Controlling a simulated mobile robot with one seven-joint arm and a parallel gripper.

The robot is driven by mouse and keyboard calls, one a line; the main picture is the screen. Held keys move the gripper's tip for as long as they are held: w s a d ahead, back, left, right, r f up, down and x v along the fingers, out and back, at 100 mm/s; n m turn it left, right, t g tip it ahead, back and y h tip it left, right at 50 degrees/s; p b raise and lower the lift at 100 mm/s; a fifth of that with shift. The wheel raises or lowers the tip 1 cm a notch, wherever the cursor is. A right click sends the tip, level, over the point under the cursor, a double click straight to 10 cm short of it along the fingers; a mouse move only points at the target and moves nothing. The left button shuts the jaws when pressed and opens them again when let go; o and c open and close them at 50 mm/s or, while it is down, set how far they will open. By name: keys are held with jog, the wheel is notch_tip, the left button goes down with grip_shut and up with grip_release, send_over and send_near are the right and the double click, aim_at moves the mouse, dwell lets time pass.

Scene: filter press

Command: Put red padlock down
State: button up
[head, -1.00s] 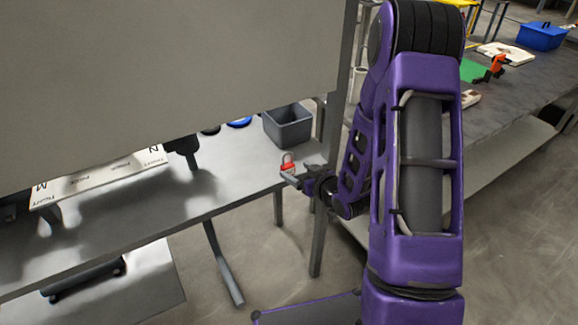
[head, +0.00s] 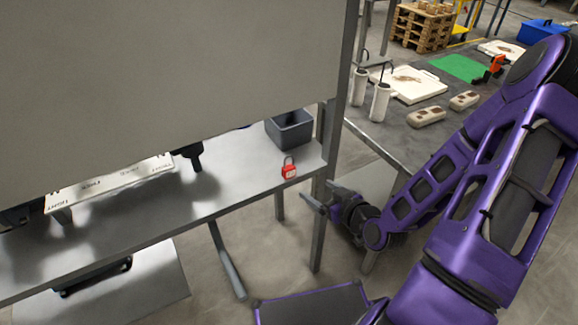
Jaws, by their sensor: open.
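The red padlock (head: 289,171) stands upright on the grey metal table (head: 235,185), near its right end and front edge, with its dark shackle up. My gripper (head: 318,196) is open and empty. It is to the right of the padlock and apart from it, just off the table's right corner, with the table leg beside it.
A dark grey bin (head: 290,130) stands behind the padlock. A large grey panel (head: 170,75) hides the back of the table. A second table on the right holds white bottles (head: 379,102), a green mat (head: 457,68) and a red-orange tool (head: 490,69).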

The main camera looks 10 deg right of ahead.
jog(key=b, duration=0.6)
send_near(291, 171)
jog(key=x, duration=0.5)
jog(key=shift+w+a+f, duration=0.2)
jog(key=shift+x, duration=2.7)
jog(key=shift+d+r, duration=0.1)
grip_shut()
